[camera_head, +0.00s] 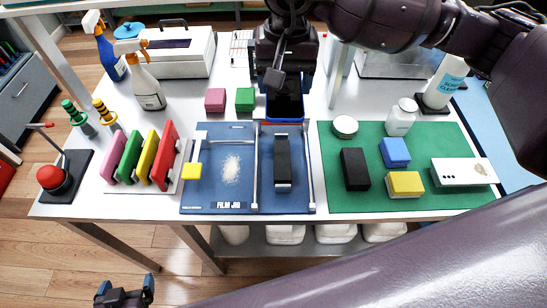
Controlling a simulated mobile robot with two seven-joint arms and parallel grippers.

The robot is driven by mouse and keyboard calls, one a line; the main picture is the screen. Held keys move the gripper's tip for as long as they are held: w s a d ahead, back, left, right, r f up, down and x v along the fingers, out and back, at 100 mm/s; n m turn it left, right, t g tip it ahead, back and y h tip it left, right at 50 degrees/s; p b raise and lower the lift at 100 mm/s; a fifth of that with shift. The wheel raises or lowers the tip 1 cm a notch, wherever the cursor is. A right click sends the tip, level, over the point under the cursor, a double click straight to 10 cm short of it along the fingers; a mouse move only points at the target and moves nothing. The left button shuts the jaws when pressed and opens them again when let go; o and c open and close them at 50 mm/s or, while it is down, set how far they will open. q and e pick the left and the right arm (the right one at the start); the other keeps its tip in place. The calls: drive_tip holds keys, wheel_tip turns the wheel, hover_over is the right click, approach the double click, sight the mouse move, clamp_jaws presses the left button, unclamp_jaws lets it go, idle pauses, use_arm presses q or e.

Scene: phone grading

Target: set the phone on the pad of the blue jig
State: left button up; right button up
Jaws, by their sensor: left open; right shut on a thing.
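My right gripper (285,78) comes in from above at the back middle of the table. It is shut on a dark, blue-edged slab (285,107), which looks like the phone; the gripper hides its upper part. The slab is at the far edge of the blue jig (217,195), and I cannot tell if it touches anything. My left gripper (125,292) is open and empty, low at the left, off the table's front.
Left of the jig stand colored upright slabs (141,158) and a red button (50,177). Pink (215,100) and green (245,99) blocks sit behind it. The green mat (420,150) at right holds blocks, a white slab (464,172) and a jar (401,118).

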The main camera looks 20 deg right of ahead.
sight(282, 155)
wheel_tip(282, 155, down, 20)
drive_tip(key=shift+b, duration=0.7)
drive_tip(key=shift+f, duration=0.15)
drive_tip(key=o, duration=1.1)
wheel_tip(282, 155, up, 12)
drive_tip(key=shift+r+p, duration=0.15)
drive_tip(key=shift+p, duration=0.25)
drive_tip(key=shift+s, duration=0.15)
